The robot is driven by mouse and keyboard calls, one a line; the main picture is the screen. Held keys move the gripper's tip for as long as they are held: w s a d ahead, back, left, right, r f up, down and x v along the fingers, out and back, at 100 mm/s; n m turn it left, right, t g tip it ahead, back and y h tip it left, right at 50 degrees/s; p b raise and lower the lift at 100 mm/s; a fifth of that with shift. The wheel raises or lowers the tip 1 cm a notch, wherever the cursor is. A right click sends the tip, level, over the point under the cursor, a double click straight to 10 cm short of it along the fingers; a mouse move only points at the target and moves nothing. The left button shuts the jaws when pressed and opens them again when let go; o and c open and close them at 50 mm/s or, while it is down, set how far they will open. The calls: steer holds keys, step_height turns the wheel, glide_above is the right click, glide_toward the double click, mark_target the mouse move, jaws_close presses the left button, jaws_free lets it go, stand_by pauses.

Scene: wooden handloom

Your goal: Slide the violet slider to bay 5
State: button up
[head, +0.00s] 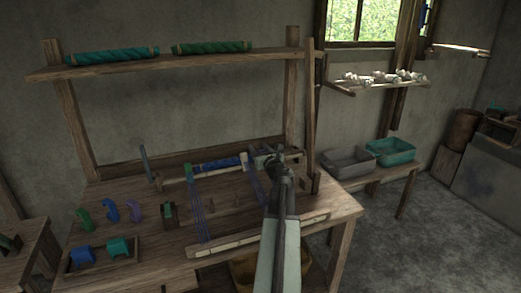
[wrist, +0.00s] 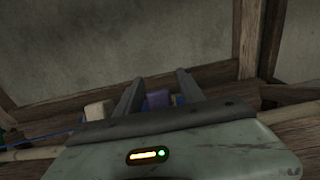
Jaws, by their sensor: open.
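A violet block (wrist: 158,98), which looks like the violet slider, shows in the wrist view between the two fingers of my gripper (wrist: 160,78). The fingers stand apart on either side of it; I cannot tell whether either touches it. Blue shows beside the block. In the head view my gripper (head: 272,158) is over the right end of the loom's cross rail and hides what is under it; the violet slider is not clear there. A blue roll (head: 218,163) lies along the rail to the left. I cannot make out numbered bays.
A pale block (wrist: 98,110) is left of the fingers. A wooden post (head: 311,120) rises right of my gripper. Grey and teal bins (head: 390,151) stand farther right.

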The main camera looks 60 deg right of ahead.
jaws_close()
stand_by(1.4)
